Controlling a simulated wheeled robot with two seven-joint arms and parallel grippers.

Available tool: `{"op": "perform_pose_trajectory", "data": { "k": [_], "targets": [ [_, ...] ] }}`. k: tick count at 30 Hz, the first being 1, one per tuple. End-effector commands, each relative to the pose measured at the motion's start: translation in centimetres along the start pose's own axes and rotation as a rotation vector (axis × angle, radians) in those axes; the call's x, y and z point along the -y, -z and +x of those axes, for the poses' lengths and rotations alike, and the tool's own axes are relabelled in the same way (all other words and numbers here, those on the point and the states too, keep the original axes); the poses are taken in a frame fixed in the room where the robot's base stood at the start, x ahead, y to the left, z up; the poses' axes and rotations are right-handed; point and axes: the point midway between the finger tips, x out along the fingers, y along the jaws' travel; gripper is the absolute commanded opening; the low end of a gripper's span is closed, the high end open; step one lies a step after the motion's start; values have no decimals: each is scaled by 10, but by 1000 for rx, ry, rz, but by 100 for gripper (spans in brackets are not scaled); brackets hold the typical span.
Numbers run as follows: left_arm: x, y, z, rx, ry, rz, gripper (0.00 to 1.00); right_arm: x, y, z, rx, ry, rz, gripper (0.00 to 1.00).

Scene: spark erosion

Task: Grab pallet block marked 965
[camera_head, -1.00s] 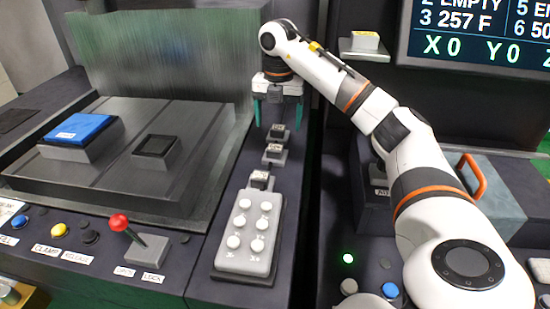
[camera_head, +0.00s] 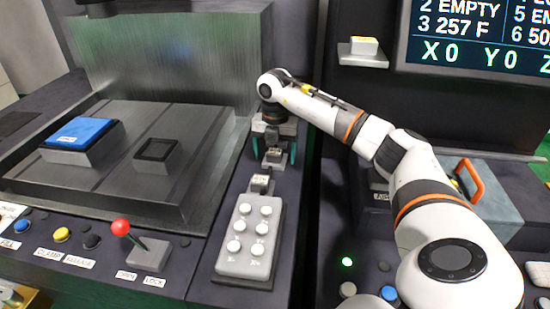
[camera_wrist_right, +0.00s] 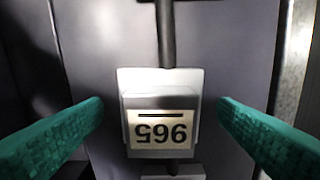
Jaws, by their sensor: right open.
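The pallet block marked 965 (camera_wrist_right: 160,128) is grey with a pale label. It is centred in the right wrist view, with its number upside down. My right gripper (camera_head: 273,152) is open above the row of small blocks on the narrow panel. Its two green fingers stand apart on either side of block 965 in the wrist view, with gaps on both sides. In the head view a small labelled block (camera_head: 273,157) shows between the fingers, but its number is too small to read. My left gripper is not in view.
Another small block (camera_head: 261,183) sits nearer, just behind the grey button box (camera_head: 249,238). To the left are a dark table with a blue-topped block (camera_head: 82,133) and a red-knobbed lever (camera_head: 121,228). A shelf (camera_head: 362,57) with a pale block stands at upper right.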

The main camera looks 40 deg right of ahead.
Motion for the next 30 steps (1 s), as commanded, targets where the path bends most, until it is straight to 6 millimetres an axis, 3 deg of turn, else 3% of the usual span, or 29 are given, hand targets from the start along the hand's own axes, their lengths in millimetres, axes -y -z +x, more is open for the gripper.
{"op": "perform_pose_trajectory", "data": {
  "k": [2,12,22,30],
  "targets": [
    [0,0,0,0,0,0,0,0,0,0,0,0,0,72],
    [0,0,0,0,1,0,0,0,0,0,0,0,0,18],
    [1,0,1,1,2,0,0,1,0,-10,-2,4,1,18],
    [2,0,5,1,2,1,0,1,1,-62,-4,8,1,18]
  ]
}}
